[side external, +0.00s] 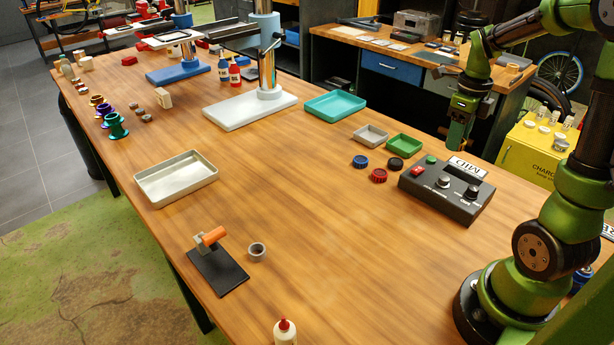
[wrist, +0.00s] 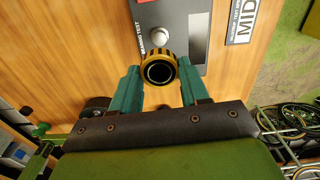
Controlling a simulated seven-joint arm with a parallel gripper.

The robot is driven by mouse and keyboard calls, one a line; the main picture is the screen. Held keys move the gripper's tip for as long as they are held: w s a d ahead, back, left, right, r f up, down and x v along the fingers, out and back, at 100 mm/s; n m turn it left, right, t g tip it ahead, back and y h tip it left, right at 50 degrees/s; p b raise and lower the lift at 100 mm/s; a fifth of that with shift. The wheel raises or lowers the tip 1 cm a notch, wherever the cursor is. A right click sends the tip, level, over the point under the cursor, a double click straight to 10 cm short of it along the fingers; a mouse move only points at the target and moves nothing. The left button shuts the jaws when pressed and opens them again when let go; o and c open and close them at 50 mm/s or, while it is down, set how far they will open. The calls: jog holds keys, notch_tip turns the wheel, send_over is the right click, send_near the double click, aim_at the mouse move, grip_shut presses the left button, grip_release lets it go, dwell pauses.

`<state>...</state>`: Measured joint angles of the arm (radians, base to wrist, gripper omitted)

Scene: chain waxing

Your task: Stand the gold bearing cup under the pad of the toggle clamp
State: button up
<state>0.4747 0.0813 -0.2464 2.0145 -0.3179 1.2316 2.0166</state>
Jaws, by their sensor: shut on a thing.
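The gold bearing cup (wrist: 158,54), a gold ring with dark notches and a dark round opening, sits between the two teal fingers of my gripper (wrist: 160,76) in the wrist view. My gripper is shut on it. In the side view my gripper (side external: 459,138) hangs above the back of the black control box, and the cup cannot be made out there. The toggle clamp (side external: 217,268), with a black base plate and an orange handle (side external: 213,236), stands at the table's front left, far from my gripper. The clamp's pad is too small to tell.
The black control box (side external: 447,197) with knobs also shows in the wrist view (wrist: 178,22). A grey ring (side external: 257,252) stands right of the clamp. A metal tray (side external: 177,190) lies behind it, and a glue bottle (side external: 285,333) in front. The table's middle is clear.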

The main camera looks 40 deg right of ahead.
jog(key=shift+r+n, duration=0.3)
jog(key=shift+r, duration=0.1)
jog(key=n, duration=0.3)
jog(key=shift+r, duration=0.2)
jog(key=shift+w+n, duration=0.15)
jog(key=shift+n, duration=0.95)
jog(key=shift+w+a+r+n, duration=0.1)
jog(key=shift+w+a+n, duration=0.05)
jog(key=shift+n, duration=0.45)
jog(key=shift+w+a+n, duration=0.15)
jog(key=shift+n, duration=0.45)
jog(key=w+a+n, duration=0.5)
jog(key=a+n, duration=0.5)
jog(key=n, duration=0.3)
jog(key=w+a+r+n, duration=0.1)
jog(key=w+a+n, duration=0.4)
jog(key=a+n, duration=0.6)
jog(key=n, duration=0.3)
jog(key=shift+w+a, duration=0.15)
jog(key=shift+w, duration=0.1)
